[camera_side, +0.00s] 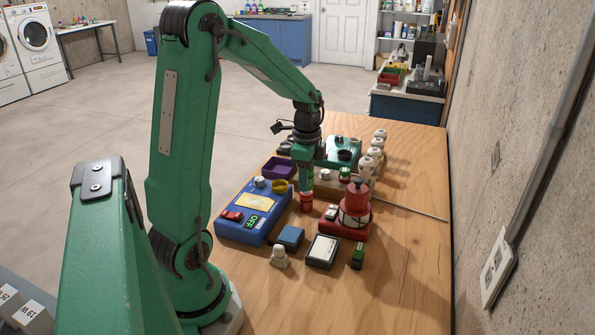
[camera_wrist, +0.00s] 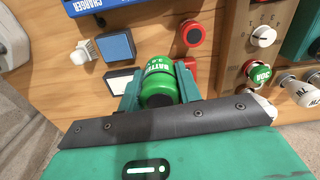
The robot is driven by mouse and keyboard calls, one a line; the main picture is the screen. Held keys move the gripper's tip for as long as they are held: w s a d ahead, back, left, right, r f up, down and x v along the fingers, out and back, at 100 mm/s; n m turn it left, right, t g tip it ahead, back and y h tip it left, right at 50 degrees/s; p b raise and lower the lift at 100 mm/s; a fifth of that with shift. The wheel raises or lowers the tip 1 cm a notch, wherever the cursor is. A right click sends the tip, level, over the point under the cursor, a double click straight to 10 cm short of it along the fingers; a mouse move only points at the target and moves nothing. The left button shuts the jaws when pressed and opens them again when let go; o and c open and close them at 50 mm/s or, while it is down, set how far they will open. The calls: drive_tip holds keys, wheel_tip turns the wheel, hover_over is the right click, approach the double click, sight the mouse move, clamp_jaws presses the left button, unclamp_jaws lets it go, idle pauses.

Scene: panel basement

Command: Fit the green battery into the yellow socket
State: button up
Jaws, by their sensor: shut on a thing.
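My gripper (camera_wrist: 158,90) is shut on the green battery (camera_wrist: 159,76), whose lettered green end shows between the jaws in the wrist view. In the side view my gripper (camera_side: 307,176) points down above the table, and the battery is hard to make out there. A yellow ring-shaped socket (camera_side: 279,187) sits on the far right part of the blue charger box (camera_side: 240,226), to the left of my gripper. The charger's lettered edge (camera_wrist: 100,6) shows at the top of the wrist view; the yellow socket is out of that view.
A red round piece (camera_side: 306,202) shows just below my gripper; a red one also lies ahead in the wrist view (camera_wrist: 190,34). A red unit (camera_side: 345,225) stands to the right. A blue block (camera_side: 290,237) and a black-framed tray (camera_side: 322,250) lie nearer.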

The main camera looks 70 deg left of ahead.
drive_tip(key=s+a+n, duration=0.2)
drive_tip(key=s+a, duration=0.1)
drive_tip(key=a, duration=0.8)
drive_tip(key=shift+a+r, duration=0.25)
drive_tip(key=shift+a, duration=0.05)
drive_tip(key=shift+f, duration=0.2)
drive_tip(key=shift+f, duration=2.7)
drive_tip(key=shift+f, duration=0.25)
idle(2.1)
drive_tip(key=shift+r, duration=0.85)
idle(0.5)
